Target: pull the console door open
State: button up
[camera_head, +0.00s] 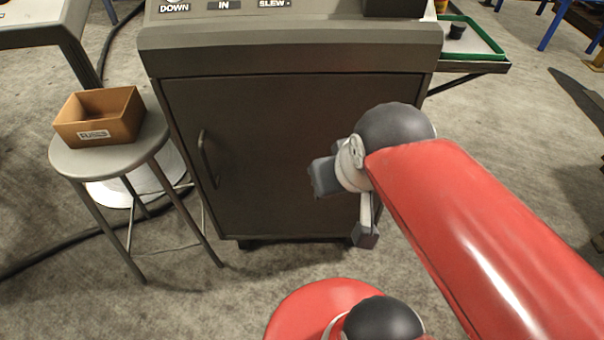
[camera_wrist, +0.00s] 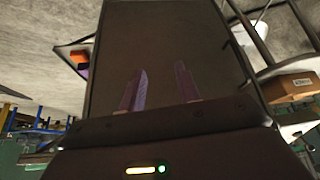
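The console door (camera_head: 275,150) is a dark grey panel on the front of the grey console (camera_head: 290,48). It looks shut, flush in its frame. Its curved vertical handle (camera_head: 207,158) is near the door's left edge in the head view. My gripper (camera_head: 345,207) is in front of the right part of the door, well to the right of the handle. Its two fingers are spread apart with nothing between them.
A round stool (camera_head: 70,158) with an open cardboard box (camera_head: 100,116) stands close on the left, near the handle side. The box also shows in the wrist view (camera_wrist: 291,86). A green-rimmed tray (camera_head: 478,45) is at right. Carpet floor lies bare before the door.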

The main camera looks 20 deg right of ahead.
jog(key=n+g+y+b, duration=0.1)
jog(key=n+y, duration=0.1)
jog(key=n, duration=0.2)
send_over(204, 155)
jog(key=s, duration=0.2)
jog(key=f, duration=0.4)
jog(key=shift+d+f, duration=0.1)
jog(key=shift+d, duration=0.3)
jog(key=shift+a+f, duration=0.1)
jog(key=shift+f, duration=0.25)
jog(key=x, duration=0.7)
jog(key=shift+b, duration=0.4)
jog(key=shift+c, duration=0.3)
grip_shut()
